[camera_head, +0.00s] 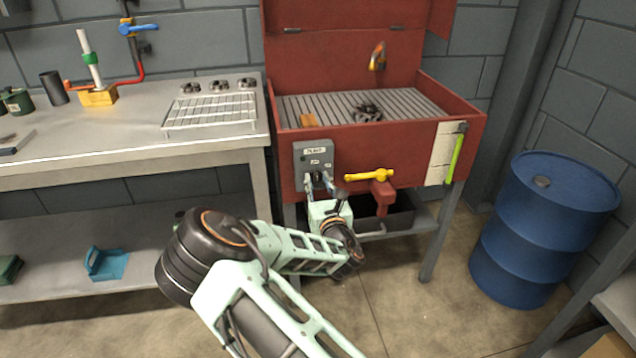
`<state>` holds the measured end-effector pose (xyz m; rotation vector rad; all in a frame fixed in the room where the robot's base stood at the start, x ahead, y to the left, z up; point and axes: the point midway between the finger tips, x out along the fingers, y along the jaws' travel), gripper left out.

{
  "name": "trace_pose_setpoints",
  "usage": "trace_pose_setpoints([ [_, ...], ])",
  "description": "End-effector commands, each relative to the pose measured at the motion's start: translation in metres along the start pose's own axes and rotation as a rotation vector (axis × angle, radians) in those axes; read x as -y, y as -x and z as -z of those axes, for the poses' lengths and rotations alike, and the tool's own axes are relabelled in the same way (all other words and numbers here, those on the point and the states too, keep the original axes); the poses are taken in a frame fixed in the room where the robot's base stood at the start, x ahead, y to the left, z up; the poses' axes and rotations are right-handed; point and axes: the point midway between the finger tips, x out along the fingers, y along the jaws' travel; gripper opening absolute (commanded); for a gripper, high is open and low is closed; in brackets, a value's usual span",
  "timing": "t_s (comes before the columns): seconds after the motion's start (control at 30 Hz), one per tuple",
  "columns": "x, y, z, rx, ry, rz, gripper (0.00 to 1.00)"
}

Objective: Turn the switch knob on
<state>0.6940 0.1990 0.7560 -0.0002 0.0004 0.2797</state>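A grey switch box (314,156) with a small label reading something like "PUMP" is fixed to the front left of the red parts washer. The dark switch knob (317,176) is low on the box face and is largely hidden by my gripper. My gripper (319,178) is right at the knob, with its two fingers apart, one on each side of it. I cannot tell whether the fingers touch the knob. The knob's pointing direction is too small to read.
A yellow-handled valve (370,175) sits close to the right of my gripper. The red washer basin (405,128) stands above, and a green-handled brush (455,158) hangs at its right. A workbench (110,153) is on the left, a blue drum (542,230) on the right.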

Motion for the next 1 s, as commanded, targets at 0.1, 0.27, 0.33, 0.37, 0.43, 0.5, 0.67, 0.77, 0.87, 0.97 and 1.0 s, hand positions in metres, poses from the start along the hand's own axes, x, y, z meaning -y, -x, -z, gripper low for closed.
trace_pose_setpoints([
  [0.1,0.0,0.0002,-0.0001,0.0,0.0,0.0,0.22],
  [0.27,0.0,0.0003,0.0,0.0,0.0,0.0,0.05],
  [0.33,-0.0001,0.0003,0.0,0.0,0.0,0.0,0.0],
  [0.37,-0.0001,0.0003,0.0,0.0,0.0,0.0,0.0],
  [0.43,-0.0001,0.0003,0.0,0.0,0.0,0.0,0.0],
  [0.5,-0.0001,0.0004,0.0001,0.0,-0.001,0.0,0.0],
  [0.67,0.0002,0.0004,0.0003,0.0,-0.018,0.0,0.0],
  [0.77,0.0007,0.0004,0.0007,0.0,-0.047,0.0,0.0],
  [0.87,0.0014,0.0004,0.001,0.0,-0.095,0.0,0.0],
  [0.97,0.0023,0.0003,0.0011,0.0,-0.162,0.0,0.0],
  [1.0,0.0026,0.0003,0.0012,0.001,-0.194,0.0,0.0],
])
